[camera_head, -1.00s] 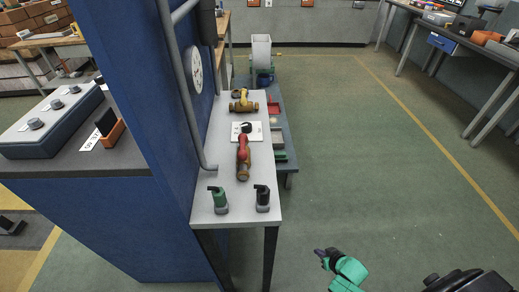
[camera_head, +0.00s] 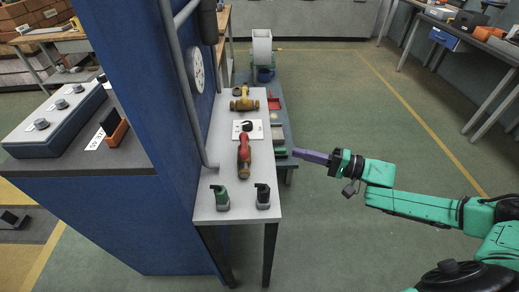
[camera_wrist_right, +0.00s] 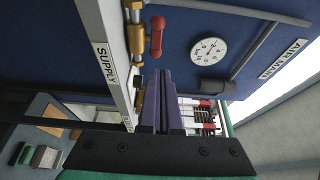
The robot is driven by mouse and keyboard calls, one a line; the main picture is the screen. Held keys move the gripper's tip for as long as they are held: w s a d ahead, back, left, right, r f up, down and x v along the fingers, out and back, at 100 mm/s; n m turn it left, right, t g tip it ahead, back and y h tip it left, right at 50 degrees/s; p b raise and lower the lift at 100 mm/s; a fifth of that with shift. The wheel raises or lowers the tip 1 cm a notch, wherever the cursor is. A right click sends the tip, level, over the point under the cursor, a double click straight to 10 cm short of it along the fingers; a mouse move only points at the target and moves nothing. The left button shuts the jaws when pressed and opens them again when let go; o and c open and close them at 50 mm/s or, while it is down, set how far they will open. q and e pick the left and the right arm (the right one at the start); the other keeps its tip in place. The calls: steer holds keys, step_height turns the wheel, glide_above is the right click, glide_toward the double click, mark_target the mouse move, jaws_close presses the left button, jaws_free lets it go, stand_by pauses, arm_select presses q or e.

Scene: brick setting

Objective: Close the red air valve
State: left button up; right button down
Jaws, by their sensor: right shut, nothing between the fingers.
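My right gripper (camera_head: 301,155) has purple fingers, shut and empty, just right of the bench edge and apart from the valve. In the right wrist view the fingertips (camera_wrist_right: 158,72) point toward the valve, below the handle in the picture. My left gripper is out of view.
A yellow-handled valve (camera_head: 243,104) sits farther back on the bench (camera_head: 232,207). A green fitting (camera_head: 220,198) and a black fitting (camera_head: 263,196) stand at its front. A blue panel (camera_head: 130,60) with a gauge (camera_head: 196,70) borders the left. Open floor lies to the right.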

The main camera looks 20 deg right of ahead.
steer(key=p, duration=0.2)
glide_toward(244, 145)
steer(key=w, duration=0.3)
steer(key=shift+w+a+r, duration=0.1)
steer(key=shift+w+a, duration=0.2)
steer(key=a, duration=0.1)
steer(key=a+p, duration=0.1)
steer(key=shift+s+a, duration=0.25)
steer(key=shift+a, duration=0.15)
steer(key=shift+s+a+p, duration=0.15)
steer(key=shift+a+p, duration=0.2)
steer(key=shift+a, duration=0.15)
steer(key=shift+f, duration=0.2)
